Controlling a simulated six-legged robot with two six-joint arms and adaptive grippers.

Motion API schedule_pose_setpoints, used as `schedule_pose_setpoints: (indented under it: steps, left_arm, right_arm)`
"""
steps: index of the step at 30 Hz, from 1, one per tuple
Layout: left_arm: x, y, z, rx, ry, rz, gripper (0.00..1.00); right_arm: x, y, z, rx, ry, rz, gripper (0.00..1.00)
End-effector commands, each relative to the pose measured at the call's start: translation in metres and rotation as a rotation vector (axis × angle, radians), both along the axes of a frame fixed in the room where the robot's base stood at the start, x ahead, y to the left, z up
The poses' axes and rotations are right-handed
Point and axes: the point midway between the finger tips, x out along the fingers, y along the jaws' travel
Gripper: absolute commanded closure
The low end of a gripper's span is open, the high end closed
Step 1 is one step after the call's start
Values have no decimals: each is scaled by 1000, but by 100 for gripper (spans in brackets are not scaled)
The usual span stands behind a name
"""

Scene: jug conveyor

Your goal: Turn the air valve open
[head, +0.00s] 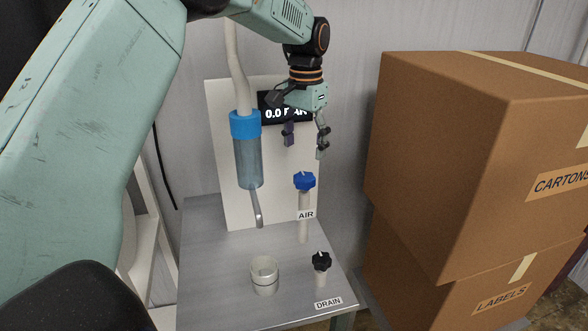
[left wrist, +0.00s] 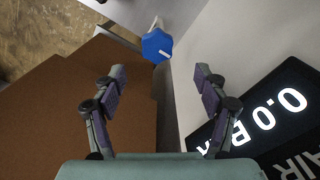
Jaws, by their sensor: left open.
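The blue air valve knob (head: 304,181) sits on top of a pale post, with a label reading AIR below it. A white pointer mark shows on the knob. My left gripper (head: 304,146) is open and empty above the knob, apart from it, with its fingers pointing down. In the left wrist view the knob (left wrist: 157,46) lies beyond and between the open fingers (left wrist: 160,80). A black display (head: 283,108) behind the gripper reads 0.0 and is partly hidden by it. My right gripper is not in view.
A black drain knob (head: 321,261) and a pale cup (head: 264,275) stand on the metal table (head: 215,290). A clear blue-capped cylinder (head: 247,160) with a spout hangs left of the air valve. Stacked cardboard boxes (head: 450,150) stand close on the right.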

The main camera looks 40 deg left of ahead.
Motion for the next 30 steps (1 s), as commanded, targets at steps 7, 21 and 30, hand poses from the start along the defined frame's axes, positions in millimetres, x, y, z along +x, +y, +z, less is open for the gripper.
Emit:
schedule_pose_setpoints:
  steps: [7, 21, 30]
  left_arm:
    - [-1, -6, -23, 0, 5, 0, 27]
    - [0, -6, -76, 0, 0, 0, 27]
    - [0, -2, -78, 0, -1, 0, 30]
  right_arm:
    - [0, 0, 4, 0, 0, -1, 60]
    - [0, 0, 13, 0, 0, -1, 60]
    - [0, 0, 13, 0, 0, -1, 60]
